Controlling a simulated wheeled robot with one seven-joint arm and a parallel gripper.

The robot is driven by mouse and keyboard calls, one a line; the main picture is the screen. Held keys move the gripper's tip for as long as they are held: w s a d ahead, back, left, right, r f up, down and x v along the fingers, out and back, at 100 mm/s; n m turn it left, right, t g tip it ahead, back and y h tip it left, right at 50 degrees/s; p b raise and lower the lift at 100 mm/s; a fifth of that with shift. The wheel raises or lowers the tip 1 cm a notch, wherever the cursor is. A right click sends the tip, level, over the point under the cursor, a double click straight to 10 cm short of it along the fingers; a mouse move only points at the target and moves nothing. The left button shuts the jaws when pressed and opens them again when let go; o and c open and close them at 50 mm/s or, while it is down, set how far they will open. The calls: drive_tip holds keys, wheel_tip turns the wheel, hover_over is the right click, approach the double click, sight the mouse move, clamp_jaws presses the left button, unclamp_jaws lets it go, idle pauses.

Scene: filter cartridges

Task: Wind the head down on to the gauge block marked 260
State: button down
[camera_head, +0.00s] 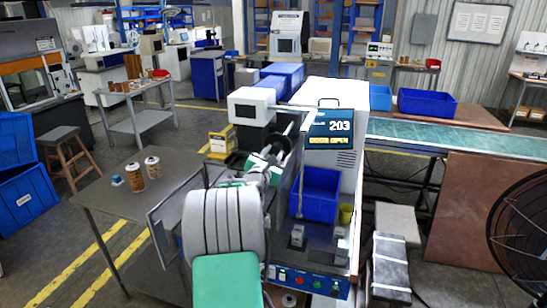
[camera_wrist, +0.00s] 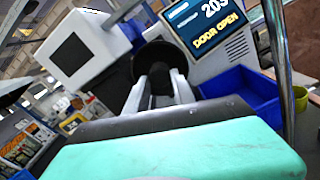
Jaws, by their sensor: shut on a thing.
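The white machine (camera_head: 340,120) stands in front of me; its display (camera_head: 330,128) reads 203 and "DOOR OPEN". The display also shows in the wrist view (camera_wrist: 205,22). A white box-shaped unit (camera_head: 250,104) projects from its left side. My gripper (camera_wrist: 160,84) is shut on a dark knob-like part in front of a round black wheel (camera_wrist: 158,60) beside that unit. Two small grey blocks (camera_head: 297,236) (camera_head: 341,236) are on the machine's front bed; I cannot read any marking, so block 260 is not identified.
A blue bin (camera_head: 318,195) and a yellow cup (camera_head: 346,213) are at the machine. A green conveyor (camera_head: 460,137) runs right. A black fan (camera_head: 520,225) stands at far right.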

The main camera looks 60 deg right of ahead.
drive_tip(key=m+b, duration=0.1)
drive_tip(key=b, duration=0.1)
drive_tip(key=m+b, duration=0.1)
drive_tip(key=m, duration=0.1)
drive_tip(key=shift+f+b, duration=0.3)
drive_tip(key=shift+b, duration=0.1)
drive_tip(key=m+b, duration=0.7)
drive_tip(key=b, duration=0.1)
drive_tip(key=shift+m, duration=0.4)
drive_tip(key=m+b, duration=0.3)
drive_tip(key=b, duration=0.1)
drive_tip(key=shift+r+m, duration=0.1)
drive_tip(key=shift+m, duration=0.2)
drive_tip(key=m+b, duration=0.3)
drive_tip(key=shift+m, duration=0.4)
drive_tip(key=m+b, duration=0.3)
drive_tip(key=shift+r+m+g, duration=0.1)
drive_tip(key=shift+m+g, duration=0.2)
drive_tip(key=shift+m, duration=0.1)
drive_tip(key=m+b, duration=0.2)
drive_tip(key=m, duration=0.1)
drive_tip(key=shift+r, duration=0.1)
drive_tip(key=shift+r+m+b, duration=0.1)
drive_tip(key=shift+m+b, duration=0.85)
drive_tip(key=shift+m, duration=0.75)
